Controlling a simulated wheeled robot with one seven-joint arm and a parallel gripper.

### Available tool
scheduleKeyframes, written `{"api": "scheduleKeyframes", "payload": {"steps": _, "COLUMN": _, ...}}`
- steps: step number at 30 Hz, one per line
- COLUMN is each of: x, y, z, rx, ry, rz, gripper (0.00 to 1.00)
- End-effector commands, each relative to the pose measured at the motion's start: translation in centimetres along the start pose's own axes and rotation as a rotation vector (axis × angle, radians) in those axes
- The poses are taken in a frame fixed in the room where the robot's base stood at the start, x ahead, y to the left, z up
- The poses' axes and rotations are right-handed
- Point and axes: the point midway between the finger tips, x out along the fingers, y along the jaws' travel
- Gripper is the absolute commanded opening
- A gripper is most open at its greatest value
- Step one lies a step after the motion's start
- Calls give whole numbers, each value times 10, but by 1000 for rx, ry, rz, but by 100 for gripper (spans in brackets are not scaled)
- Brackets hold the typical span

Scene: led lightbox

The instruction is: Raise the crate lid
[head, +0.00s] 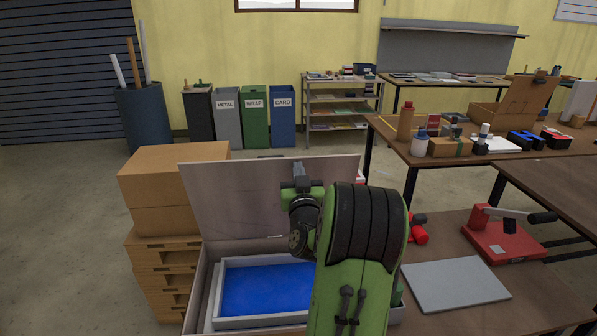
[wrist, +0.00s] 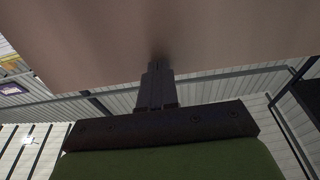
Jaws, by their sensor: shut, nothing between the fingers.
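The crate (head: 203,292) is a pale box in front of me, holding a blue panel in a grey frame (head: 268,288). Its lid (head: 232,195) stands raised at the far side, close to upright and tilted slightly back. My gripper (head: 301,170) is in front of the lid's inner face, toward its right side. In the wrist view, the shut fingers (wrist: 160,70) point at the broad surface of the lid (wrist: 200,30), touching it or very near; I cannot tell which. Nothing shows between the fingers. My arm hides the right part of the crate.
A cardboard box (head: 170,190) on stacked wooden crates (head: 165,275) stands close at the left. At the right, a red lever press (head: 505,240) and a grey plate (head: 455,284) lie on a table. Open floor shows beyond the lid.

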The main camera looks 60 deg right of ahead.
Motion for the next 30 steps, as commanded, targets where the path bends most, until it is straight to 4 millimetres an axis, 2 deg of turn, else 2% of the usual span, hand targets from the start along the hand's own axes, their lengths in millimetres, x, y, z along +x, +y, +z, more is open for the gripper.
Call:
{"api": "scheduleKeyframes", "payload": {"steps": 5, "x": 6, "y": 0, "z": -4, "rx": 1, "ry": -15, "rz": -1, "gripper": 0}}
{"api": "scheduleKeyframes", "payload": {"steps": 14, "x": 35, "y": -1, "z": -11, "rx": 2, "ry": -104, "rz": -2, "gripper": 0}}
{"api": "scheduleKeyframes", "payload": {"steps": 25, "x": 75, "y": -1, "z": -6, "rx": -1, "ry": -236, "rz": -4, "gripper": 0}}
{"api": "scheduleKeyframes", "payload": {"steps": 30, "x": 85, "y": 0, "z": -1, "rx": 0, "ry": -275, "rz": 0, "gripper": 0}}
